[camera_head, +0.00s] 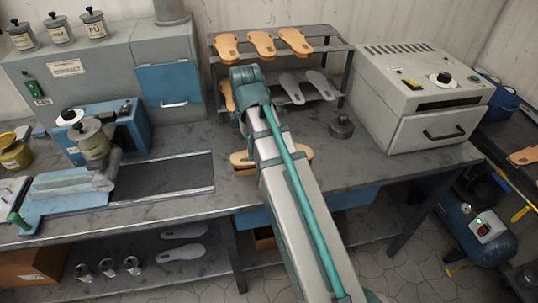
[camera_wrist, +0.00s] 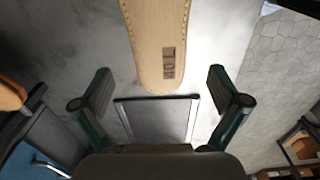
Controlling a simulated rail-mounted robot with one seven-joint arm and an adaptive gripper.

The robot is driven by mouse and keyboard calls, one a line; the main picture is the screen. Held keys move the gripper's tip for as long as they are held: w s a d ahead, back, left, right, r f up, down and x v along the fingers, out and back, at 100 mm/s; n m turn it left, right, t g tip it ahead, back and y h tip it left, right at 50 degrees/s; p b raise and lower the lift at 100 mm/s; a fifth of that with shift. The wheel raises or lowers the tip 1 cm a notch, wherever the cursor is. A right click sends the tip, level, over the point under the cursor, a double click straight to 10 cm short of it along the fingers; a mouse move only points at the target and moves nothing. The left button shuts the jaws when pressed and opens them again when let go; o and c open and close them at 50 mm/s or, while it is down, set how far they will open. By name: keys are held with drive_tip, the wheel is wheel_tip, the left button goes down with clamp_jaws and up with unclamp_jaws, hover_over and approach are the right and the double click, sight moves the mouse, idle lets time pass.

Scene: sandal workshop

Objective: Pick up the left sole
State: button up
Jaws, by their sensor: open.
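A tan sole (camera_wrist: 158,45) with stitched edges and a small dark printed label points its rounded end toward my gripper (camera_wrist: 160,76) in the wrist view. The gripper is open, one finger on each side of that end. No contact shows, and I cannot tell the height gap. In the head view my arm hides the gripper. Two tan sole parts show on the bench at either side of the arm, at left (camera_head: 240,159) and at right (camera_head: 304,153). I cannot tell which is the left sole.
A dark rack (camera_head: 345,47) holds several tan soles on top and grey soles (camera_head: 291,88) below. A grey oven (camera_head: 422,100) stands right of it, with a dark round weight (camera_head: 342,127) nearby. A blue press (camera_head: 110,128) stands at left. The bench front right is clear.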

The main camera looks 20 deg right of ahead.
drive_tip(key=shift+f+p, duration=0.3)
drive_tip(key=shift+f, duration=1.55)
drive_tip(key=shift+c, duration=0.4)
drive_tip(key=c, duration=1.4)
drive_tip(key=shift+o, duration=0.2)
drive_tip(key=shift+r, duration=0.15)
